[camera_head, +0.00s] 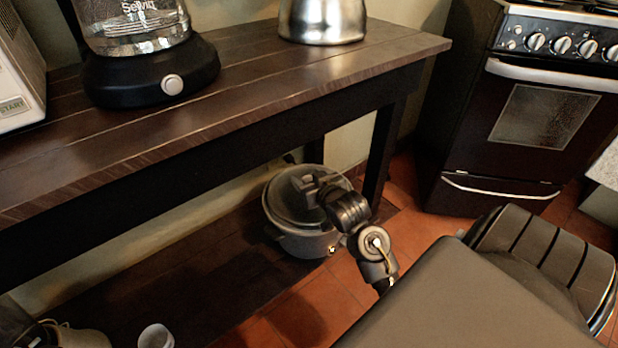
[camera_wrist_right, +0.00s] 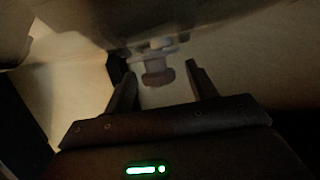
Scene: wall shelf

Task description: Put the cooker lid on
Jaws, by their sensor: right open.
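The grey cooker (camera_head: 304,243) stands on the lower shelf under the counter, near its right end. Its lid (camera_head: 284,195) shows at the top of the cooker, partly hidden by my right gripper (camera_head: 318,183). I cannot tell whether the lid sits flush. In the right wrist view, my right gripper (camera_wrist_right: 157,78) is open, with its fingers on either side of a small knob (camera_wrist_right: 157,75), apparently the lid's. The knob is close to the fingertips, with gaps to both fingers. My left gripper is not in view.
The wooden counter (camera_head: 250,75) overhangs the lower shelf, and its dark leg (camera_head: 383,150) stands just right of the cooker. A blender base (camera_head: 150,75) and metal kettle (camera_head: 322,20) stand on top. A white cup (camera_head: 155,337) is at the lower left. The oven (camera_head: 540,110) is at right.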

